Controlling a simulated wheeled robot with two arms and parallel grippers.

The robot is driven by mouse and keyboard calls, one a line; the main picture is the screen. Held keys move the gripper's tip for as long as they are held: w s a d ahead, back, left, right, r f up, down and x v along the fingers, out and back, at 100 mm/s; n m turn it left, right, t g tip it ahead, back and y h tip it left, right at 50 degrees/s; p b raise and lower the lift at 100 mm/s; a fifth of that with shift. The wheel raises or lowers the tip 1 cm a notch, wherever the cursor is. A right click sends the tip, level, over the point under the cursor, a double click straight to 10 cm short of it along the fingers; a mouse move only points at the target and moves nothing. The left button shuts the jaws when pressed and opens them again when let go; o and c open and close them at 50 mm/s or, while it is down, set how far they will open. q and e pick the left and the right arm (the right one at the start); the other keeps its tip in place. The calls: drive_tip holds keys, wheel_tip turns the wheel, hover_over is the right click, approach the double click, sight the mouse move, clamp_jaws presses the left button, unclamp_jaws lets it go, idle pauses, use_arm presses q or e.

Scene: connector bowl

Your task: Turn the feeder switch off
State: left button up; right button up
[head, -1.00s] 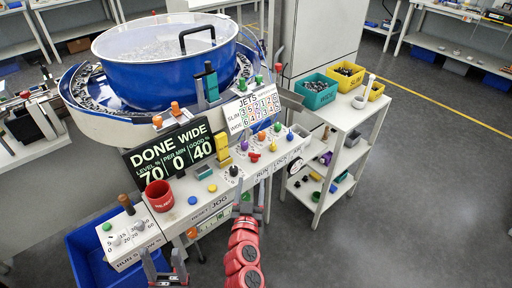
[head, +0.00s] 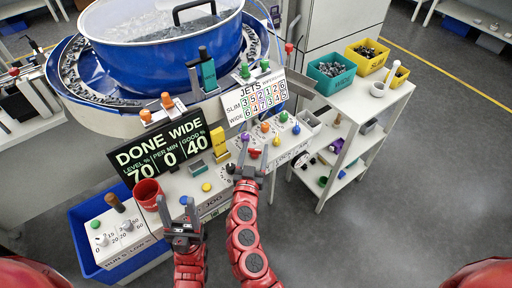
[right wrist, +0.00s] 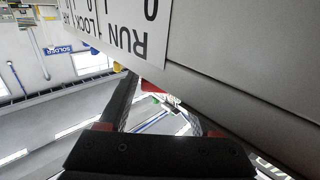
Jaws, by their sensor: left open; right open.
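The white control panel (head: 205,182) in the head view carries several coloured knobs, buttons and switches. A red lever switch (head: 253,153) sits above the RUN label, with a black knob (head: 231,168) to its left. No feeder label is readable, so I cannot tell which control is the feeder switch. My right gripper (head: 252,168) is open and empty just in front of the red lever; contact is unclear. In the right wrist view its fingers (right wrist: 160,110) are apart, beside the panel edge labelled RUN and LOCK. My left gripper (head: 180,212) is open and empty, near the red mug.
The left box (head: 120,236) has a brown-handled lever and dials. A black display board (head: 162,148) and a blue bowl (head: 165,50) stand behind. A shelf cart (head: 350,130) is at the right, with clear floor beyond.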

drive_tip(key=shift+c, duration=0.3)
clamp_jaws()
